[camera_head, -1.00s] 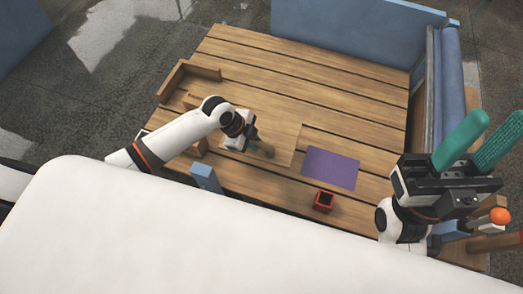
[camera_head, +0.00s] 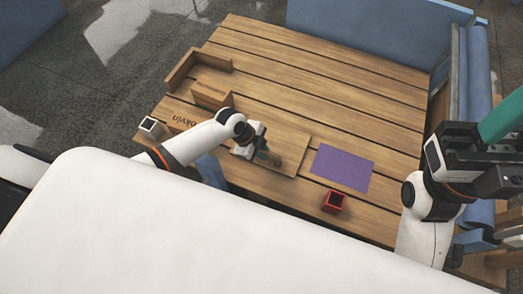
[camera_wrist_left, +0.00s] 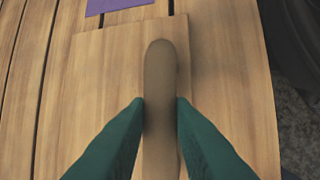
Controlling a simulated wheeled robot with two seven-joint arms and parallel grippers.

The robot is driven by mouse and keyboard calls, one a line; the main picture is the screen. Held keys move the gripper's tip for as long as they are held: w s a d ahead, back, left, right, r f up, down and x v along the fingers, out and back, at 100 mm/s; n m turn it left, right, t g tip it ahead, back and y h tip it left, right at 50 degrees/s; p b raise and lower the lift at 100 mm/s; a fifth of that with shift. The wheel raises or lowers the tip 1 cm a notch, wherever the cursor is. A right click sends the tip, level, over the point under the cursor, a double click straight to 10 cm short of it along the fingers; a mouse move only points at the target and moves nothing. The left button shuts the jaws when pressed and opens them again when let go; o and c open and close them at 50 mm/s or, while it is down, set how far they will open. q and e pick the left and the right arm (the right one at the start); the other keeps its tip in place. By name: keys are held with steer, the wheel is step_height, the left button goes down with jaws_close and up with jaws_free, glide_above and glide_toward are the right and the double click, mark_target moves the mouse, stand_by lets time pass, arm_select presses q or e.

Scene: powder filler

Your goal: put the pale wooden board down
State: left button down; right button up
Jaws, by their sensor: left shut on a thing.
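The pale wooden board (camera_head: 292,143) is a flat plank with a rounded brown handle on top. In the head view it is near the middle of the slatted table, left of the purple sheet. My left gripper (camera_head: 263,152) is over it, shut on the handle. In the left wrist view the green fingers (camera_wrist_left: 160,115) flank the handle (camera_wrist_left: 161,70), and the board (camera_wrist_left: 225,80) spreads out beneath. I cannot tell whether its underside touches the table. My right gripper (camera_head: 490,140) is at the right edge, partly cut off.
A purple sheet (camera_head: 342,168) and a small red box (camera_head: 335,202) are right of the board. A wooden block (camera_head: 212,95), a wooden corner piece (camera_head: 184,68) and a small pale open box (camera_head: 150,127) are on the left. The table's far part (camera_head: 320,65) is clear.

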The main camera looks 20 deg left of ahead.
arm_select(q)
steer(key=c, duration=1.3)
jaws_free()
steer(key=shift+s, duration=0.1)
steer(key=shift+o, duration=0.2)
